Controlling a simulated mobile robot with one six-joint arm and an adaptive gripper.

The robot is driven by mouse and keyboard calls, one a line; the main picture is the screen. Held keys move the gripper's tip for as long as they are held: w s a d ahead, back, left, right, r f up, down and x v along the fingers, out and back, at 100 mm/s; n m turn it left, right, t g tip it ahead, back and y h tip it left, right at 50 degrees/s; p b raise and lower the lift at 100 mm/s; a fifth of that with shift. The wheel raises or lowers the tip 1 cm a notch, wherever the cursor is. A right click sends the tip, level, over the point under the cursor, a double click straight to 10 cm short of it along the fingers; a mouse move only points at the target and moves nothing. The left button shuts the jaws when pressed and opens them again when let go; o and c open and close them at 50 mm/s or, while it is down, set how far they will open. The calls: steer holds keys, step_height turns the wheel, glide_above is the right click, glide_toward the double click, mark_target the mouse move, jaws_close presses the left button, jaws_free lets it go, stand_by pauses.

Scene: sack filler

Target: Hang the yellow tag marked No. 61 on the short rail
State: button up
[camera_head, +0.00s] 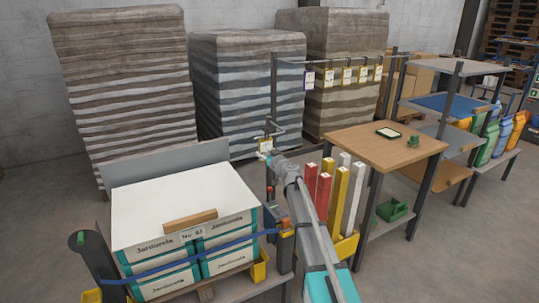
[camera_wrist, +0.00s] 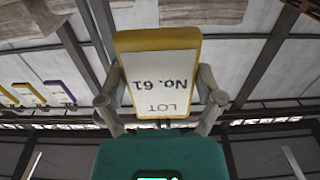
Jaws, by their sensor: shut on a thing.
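The yellow tag (camera_wrist: 160,72) has a yellow edge and a white face reading "LOT No. 61", upside down in the wrist view. My gripper (camera_wrist: 161,98) is shut on it, one finger at each side. In the head view the tag (camera_head: 265,144) is small, held up beside the dark post, with my gripper (camera_head: 265,156) just under it. A short rail (camera_head: 277,129) sticks out from the post close above the tag. Whether the tag touches this rail is too small to tell.
A long rail (camera_head: 340,58) higher up carries a purple tag (camera_head: 309,79) and several yellow tags (camera_head: 347,76). A stack of white boxes (camera_head: 170,205) stands left of my arm. Red, yellow and white posts (camera_head: 340,195) and a wooden table (camera_head: 375,145) stand to the right.

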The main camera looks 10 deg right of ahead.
steer(key=shift+f+b, duration=0.7)
steer(key=shift+f, duration=0.3)
steer(key=o, duration=0.8)
steer(key=shift+c, duration=0.2)
steer(key=shift+s, duration=0.15)
steer(key=v, duration=1.1)
steer(key=shift+s, duration=0.35)
steer(key=shift+d, duration=0.1)
